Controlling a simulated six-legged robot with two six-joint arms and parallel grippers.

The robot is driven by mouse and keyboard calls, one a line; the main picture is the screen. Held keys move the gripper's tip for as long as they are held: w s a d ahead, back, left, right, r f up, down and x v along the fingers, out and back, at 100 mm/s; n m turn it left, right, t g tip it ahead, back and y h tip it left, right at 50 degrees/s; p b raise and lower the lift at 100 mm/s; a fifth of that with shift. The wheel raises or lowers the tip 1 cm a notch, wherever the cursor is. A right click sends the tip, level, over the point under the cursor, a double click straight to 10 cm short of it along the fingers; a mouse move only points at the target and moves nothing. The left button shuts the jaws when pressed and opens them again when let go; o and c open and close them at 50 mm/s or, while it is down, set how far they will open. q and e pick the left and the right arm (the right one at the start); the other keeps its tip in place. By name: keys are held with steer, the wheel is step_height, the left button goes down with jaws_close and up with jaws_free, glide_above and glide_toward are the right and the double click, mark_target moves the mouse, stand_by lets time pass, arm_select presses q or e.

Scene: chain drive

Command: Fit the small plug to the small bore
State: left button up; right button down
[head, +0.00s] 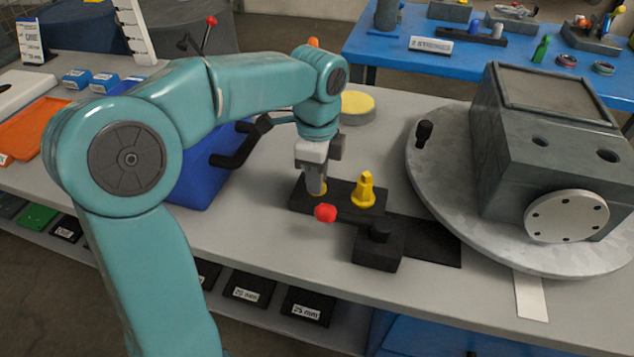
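My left gripper (315,182) points down at the left end of a black holder block (342,210). A bit of yellow, probably a plug, shows at its fingertips; the fingers hide most of it, and I cannot tell whether they grip it. A larger yellow plug (365,190) stands upright in the same block, just right of the gripper. The grey housing (545,170) at right has two dark holes in its sloped face: a smaller bore (540,141) at left and a larger bore (608,156) at right. Both look empty. My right gripper is out of view.
The housing sits on a round grey plate (430,165) with a black knob (424,132). A red ball (325,213) and a black block with a knob (378,248) are near the holder. A blue bin (205,175) stands behind my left arm.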

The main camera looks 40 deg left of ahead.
arm_select(q)
jaws_close()
steer(key=shift+r, duration=0.15)
